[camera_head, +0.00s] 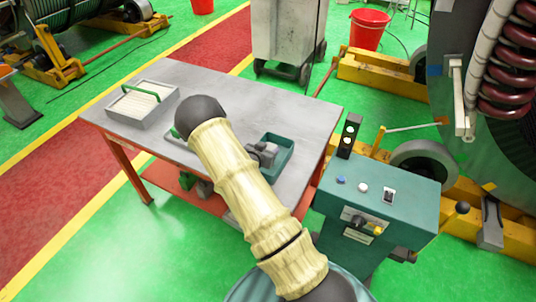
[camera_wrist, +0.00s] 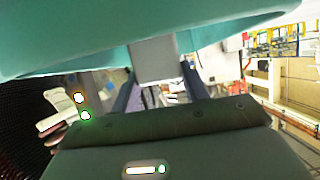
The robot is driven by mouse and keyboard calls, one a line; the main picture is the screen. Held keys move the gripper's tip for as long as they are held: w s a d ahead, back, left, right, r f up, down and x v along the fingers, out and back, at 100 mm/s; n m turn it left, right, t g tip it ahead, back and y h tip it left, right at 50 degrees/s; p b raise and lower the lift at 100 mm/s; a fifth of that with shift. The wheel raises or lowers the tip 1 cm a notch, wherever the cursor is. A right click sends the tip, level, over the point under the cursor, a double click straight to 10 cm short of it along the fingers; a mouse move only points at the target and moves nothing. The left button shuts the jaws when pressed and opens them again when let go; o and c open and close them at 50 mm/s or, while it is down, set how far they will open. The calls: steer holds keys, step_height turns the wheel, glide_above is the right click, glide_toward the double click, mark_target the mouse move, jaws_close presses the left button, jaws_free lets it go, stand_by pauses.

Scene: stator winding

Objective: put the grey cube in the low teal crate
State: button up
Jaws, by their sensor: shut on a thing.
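In the wrist view, my gripper (camera_wrist: 160,82) has its two dark fingers on either side of a plain grey cube (camera_wrist: 154,60) and is shut on it. A broad teal surface (camera_wrist: 70,45) spans the top of that view, close to the cube; the cube overlaps its edge. I cannot tell whether the cube touches it. In the head view, the low teal crate (camera_head: 284,166) stands on the grey table, right of my sleeved arm. A small grey and dark shape shows at the crate; I cannot tell what it is. My arm hides part of the table, and the fingers are not clear there.
The table (camera_head: 180,80) also carries a grey tray (camera_head: 118,115) with pale contents and a green bar at the left. A teal control console (camera_head: 385,190) stands right of the table. The back of the tabletop is clear. Large machinery stands at the right.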

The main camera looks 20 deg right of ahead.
steer(key=shift+f+p, duration=0.3)
steer(key=shift+f, duration=1.25)
steer(key=shift+f, duration=0.1)
steer(key=o, duration=1)
steer(key=shift+r, duration=0.2)
steer(key=b+v, duration=0.2)
steer(key=v, duration=1)
steer(key=shift+b, duration=0.4)
